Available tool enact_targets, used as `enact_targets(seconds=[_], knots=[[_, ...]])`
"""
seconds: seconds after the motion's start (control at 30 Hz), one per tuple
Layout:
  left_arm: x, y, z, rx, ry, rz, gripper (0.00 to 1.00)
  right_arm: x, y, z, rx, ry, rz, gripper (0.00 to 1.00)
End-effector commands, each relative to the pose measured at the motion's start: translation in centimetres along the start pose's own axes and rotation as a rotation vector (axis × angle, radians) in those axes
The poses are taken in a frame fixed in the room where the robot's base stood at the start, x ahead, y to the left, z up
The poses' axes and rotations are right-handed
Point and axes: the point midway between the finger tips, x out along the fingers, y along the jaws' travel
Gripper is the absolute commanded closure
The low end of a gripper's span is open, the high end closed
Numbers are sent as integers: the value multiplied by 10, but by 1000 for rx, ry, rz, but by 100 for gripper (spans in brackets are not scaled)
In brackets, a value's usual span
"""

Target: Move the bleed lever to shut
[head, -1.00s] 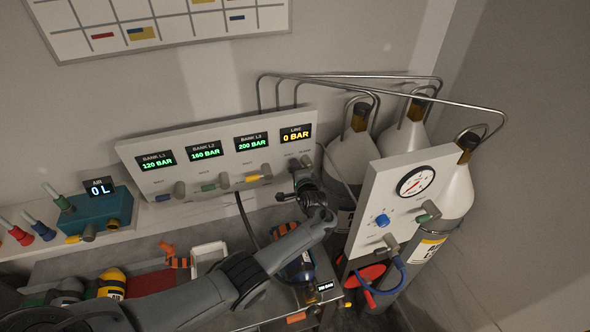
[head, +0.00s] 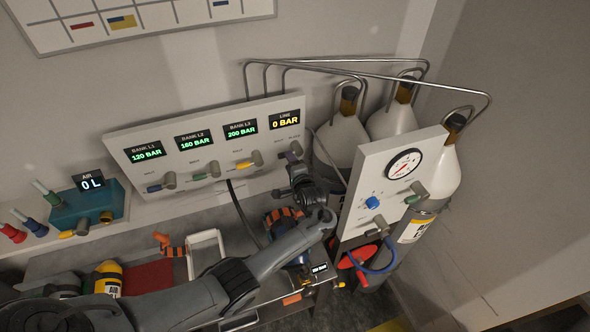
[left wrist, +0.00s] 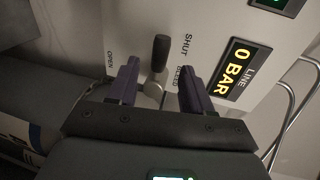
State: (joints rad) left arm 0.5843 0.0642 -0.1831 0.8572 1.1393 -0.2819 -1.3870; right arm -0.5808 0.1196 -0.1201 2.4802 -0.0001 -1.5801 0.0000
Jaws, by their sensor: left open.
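The bleed lever (left wrist: 160,55) has a dark handle on a pale hub, in the left wrist view. It points up in that picture, between the OPEN label (left wrist: 109,62) on the left and the SHUT label (left wrist: 187,45) on the right. My left gripper (left wrist: 160,88) is open, with one purple finger on each side of the lever; there is a gap to each finger. In the head view my left gripper (head: 290,162) is at the right end of the gauge panel (head: 118,147), below the LINE display (head: 285,120) reading 0 BAR, and largely hides the lever. My right gripper is not in view.
Other bank valve levers, such as the yellow one (head: 244,165), sit left on the panel. A second panel with a round gauge (head: 404,164) and gas cylinders (head: 342,140) stand close on the right. A yellow air bottle (head: 107,279) lies on the bench beside my arm.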

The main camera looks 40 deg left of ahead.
Motion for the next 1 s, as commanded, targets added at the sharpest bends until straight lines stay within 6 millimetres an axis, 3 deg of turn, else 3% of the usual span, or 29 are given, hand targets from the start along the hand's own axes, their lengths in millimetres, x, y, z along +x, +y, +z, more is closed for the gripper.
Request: enact_targets(seconds=[0.2,0.4,0.87,1.0], knots=[[-34,1,0,0,1,0,50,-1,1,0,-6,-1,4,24],[-49,0,0,0,-1,0,50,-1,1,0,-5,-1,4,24],[-52,0,0,1,-1,-1,50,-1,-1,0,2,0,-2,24],[-52,8,5,13,-3,6,50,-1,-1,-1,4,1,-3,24]])
